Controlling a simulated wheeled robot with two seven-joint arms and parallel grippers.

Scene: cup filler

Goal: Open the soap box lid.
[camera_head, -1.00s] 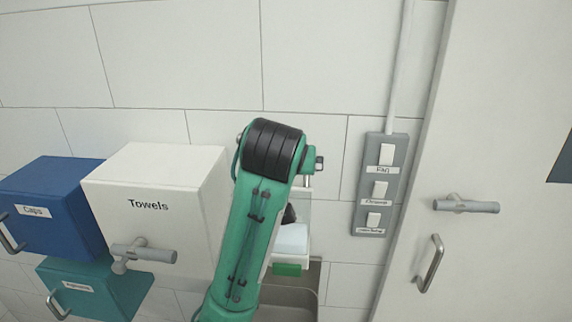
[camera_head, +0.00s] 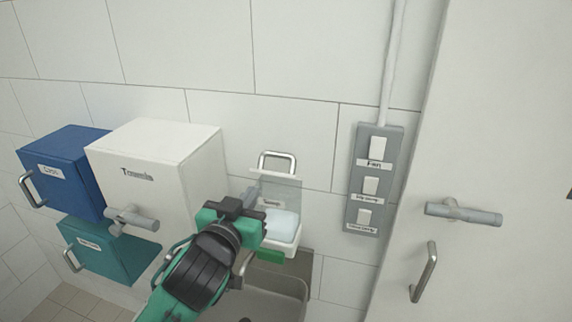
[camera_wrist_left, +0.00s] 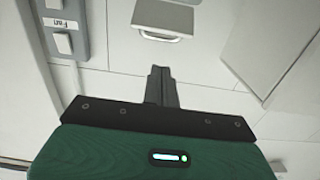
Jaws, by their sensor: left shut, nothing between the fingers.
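The soap box (camera_head: 290,247) is a small white tray on the tiled wall, with a pale blue soap block (camera_head: 284,226) in it and a green tab below its front. Its lid (camera_head: 286,186) is a clear panel that stands raised above the soap, with a metal loop handle (camera_head: 277,155) at its top edge. The lid handle also shows at the top of the left wrist view (camera_wrist_left: 160,38). My left gripper (camera_head: 252,190) is shut and empty, just left of the lid. Its shut fingers (camera_wrist_left: 161,71) show apart from the handle. My right gripper is out of view.
A white Towels box (camera_head: 165,150) stands close left of my left arm, with a blue box (camera_head: 62,165) and a teal box (camera_head: 95,250) beyond. A basin (camera_head: 290,286) lies below. A switch panel (camera_head: 374,190) and a door with handles (camera_head: 463,212) are at right.

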